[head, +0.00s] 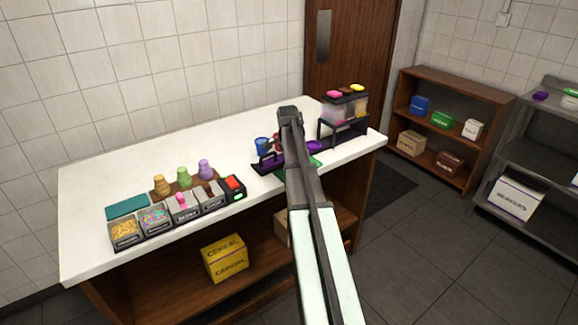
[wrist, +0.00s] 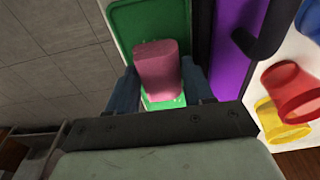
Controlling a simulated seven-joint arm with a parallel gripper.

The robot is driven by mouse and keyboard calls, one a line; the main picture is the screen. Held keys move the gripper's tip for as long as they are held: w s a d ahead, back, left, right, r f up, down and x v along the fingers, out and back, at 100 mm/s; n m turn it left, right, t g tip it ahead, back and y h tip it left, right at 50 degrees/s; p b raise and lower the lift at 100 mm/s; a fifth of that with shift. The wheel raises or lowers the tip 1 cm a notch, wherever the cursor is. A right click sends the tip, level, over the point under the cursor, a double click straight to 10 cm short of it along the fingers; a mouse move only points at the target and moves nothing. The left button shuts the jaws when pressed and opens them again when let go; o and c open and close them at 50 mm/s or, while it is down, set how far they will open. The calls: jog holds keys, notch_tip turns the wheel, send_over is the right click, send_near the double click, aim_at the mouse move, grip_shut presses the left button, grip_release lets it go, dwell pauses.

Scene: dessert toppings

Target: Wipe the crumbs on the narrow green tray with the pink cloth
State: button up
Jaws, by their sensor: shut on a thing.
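The pink cloth (wrist: 157,72) is a thick folded block between the two fingers of my gripper (wrist: 160,88) in the wrist view. My gripper is shut on it. The cloth is over the narrow green tray (wrist: 125,22); whether it touches the surface cannot be told. A few pale specks, likely crumbs (wrist: 160,104), show on the green just below the cloth. In the head view, only a part of the green tray (head: 308,170) shows beside my arm, and the cloth is hidden.
A purple tray (wrist: 233,50) with a dark handle lies just right of the green tray. Red (wrist: 290,90) and yellow (wrist: 283,118) cups lie beside it. A dispenser rack (head: 343,128) stands at the counter's right end.

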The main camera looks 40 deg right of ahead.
jog(key=shift+d, duration=3.9)
jog(key=shift+d+r, duration=0.15)
notch_tip(320, 180, up, 8)
jog(key=shift+f, duration=0.3)
